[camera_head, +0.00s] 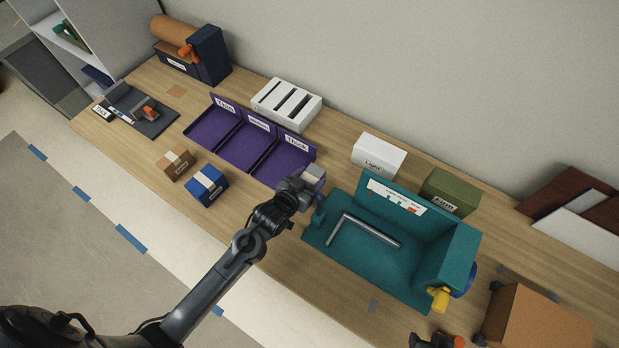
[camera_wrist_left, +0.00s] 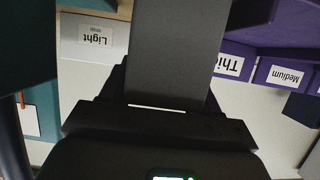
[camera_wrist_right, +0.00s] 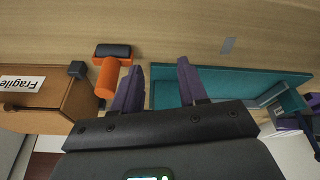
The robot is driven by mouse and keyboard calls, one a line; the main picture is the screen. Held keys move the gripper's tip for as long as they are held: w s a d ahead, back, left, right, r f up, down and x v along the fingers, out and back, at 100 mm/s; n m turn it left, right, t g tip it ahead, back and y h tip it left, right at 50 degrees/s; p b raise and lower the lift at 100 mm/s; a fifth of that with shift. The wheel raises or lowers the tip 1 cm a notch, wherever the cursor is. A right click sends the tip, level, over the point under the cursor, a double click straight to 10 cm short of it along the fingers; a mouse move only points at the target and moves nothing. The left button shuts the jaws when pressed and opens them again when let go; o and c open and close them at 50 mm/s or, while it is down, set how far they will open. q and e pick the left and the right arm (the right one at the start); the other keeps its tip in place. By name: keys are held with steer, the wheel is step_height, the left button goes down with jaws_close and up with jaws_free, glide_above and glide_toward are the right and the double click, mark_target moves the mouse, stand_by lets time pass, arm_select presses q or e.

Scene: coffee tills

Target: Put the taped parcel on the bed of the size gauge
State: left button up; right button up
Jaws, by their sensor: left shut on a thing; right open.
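My left gripper (camera_head: 308,183) is shut on a grey block with a pale top, apparently the taped parcel (camera_head: 315,173). It holds the parcel between the purple trays and the teal gauge. In the left wrist view the dark grey parcel (camera_wrist_left: 176,50) fills the middle, and the fingers are hard to make out. The teal size gauge (camera_head: 465,255) has a raised back wall, a right-hand block and an L-shaped metal bar (camera_head: 370,230) on its bed. My right gripper (camera_wrist_right: 160,85) is open and empty, its purple fingers apart near the gauge and an orange-handled tool (camera_wrist_right: 107,77).
A brown taped box (camera_head: 175,163) and a blue taped box (camera_head: 208,185) stand at left. Purple trays (camera_head: 245,150), a white slotted rack (camera_head: 287,103), a white box (camera_head: 379,155) and a green box (camera_head: 450,190) line the back. A cardboard box (camera_head: 535,322) stands at front right.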

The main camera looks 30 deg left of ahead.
arm_select(q)
steer(key=o, duration=1.2)
steer(key=shift+f, duration=0.1)
steer(key=shift+s+r, duration=0.15)
steer(key=shift+r, duration=0.05)
steer(key=s+g, duration=0.3)
steer(key=s, duration=0.5)
steer(key=s+a+r+g, duration=0.1)
steer(key=s+g, duration=0.2)
steer(key=s, duration=0.6)
steer(key=s+a+r+m+g+y, duration=0.1)
steer(key=s+g, duration=0.2)
steer(key=s, duration=0.5)
steer(key=shift+s+r+g, duration=0.15)
steer(key=shift+s+g, duration=0.25)
